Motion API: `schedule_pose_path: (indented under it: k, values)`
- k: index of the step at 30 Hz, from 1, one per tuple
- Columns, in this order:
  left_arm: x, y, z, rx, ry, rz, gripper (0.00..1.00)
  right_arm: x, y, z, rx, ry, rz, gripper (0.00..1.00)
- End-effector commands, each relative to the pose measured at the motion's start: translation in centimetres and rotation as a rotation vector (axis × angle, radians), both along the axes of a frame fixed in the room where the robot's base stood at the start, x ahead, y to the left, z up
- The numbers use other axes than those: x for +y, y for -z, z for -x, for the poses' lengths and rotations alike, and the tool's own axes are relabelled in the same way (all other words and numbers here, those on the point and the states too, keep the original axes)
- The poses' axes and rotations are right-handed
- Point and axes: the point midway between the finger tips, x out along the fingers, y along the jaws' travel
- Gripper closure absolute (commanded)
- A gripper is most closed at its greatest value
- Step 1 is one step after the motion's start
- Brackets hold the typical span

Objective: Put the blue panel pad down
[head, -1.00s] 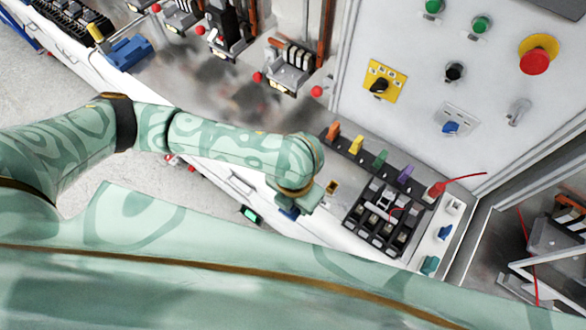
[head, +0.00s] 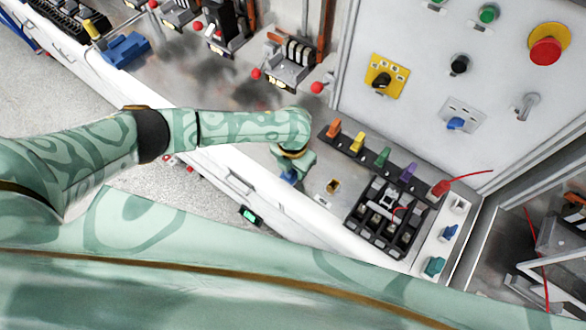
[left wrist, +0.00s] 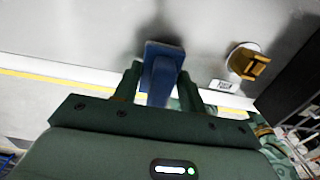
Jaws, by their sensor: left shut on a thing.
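My left gripper (head: 289,172) is shut on the blue panel pad (left wrist: 162,68), which sits between its two fingers in the left wrist view. In the head view only a small blue part of the pad (head: 289,177) shows below the wrist, close to the bench's front edge. A dark shadow lies on the grey bench top beyond the pad. I cannot tell whether the pad touches the bench. My right gripper is not in view.
A brown-yellow piece (head: 333,186) stands right of the gripper, also in the left wrist view (left wrist: 248,62). Further right are a black compartment tray (head: 387,217) and a rack with coloured handles (head: 383,156). Bare bench top (head: 240,95) lies behind my forearm.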

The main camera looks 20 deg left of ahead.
Motion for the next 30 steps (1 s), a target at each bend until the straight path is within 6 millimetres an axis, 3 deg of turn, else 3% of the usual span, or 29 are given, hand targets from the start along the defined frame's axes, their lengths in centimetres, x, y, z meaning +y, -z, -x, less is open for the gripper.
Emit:
schedule_pose_path:
  k: [3,10,11,13,23,26,30]
  values:
    - [0.0,1.0,-0.1,-0.001,-0.001,0.000,0.77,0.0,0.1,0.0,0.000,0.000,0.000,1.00]
    - [0.0,1.1,-0.1,-0.002,0.000,0.001,0.77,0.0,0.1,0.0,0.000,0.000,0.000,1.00]
    - [0.0,1.1,-0.1,-0.002,0.000,0.001,0.56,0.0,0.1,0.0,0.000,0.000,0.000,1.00]
    - [0.0,1.1,-0.1,-0.002,0.000,0.001,0.37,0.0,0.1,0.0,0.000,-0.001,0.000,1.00]
    - [0.0,0.7,-0.1,-0.002,-0.001,0.001,0.37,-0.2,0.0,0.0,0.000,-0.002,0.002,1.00]
    - [0.0,-0.5,-0.1,-0.004,0.001,0.000,0.37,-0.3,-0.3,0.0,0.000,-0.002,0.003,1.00]
    - [0.1,-3.7,-0.2,-0.006,0.002,0.001,0.37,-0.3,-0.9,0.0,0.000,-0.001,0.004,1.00]
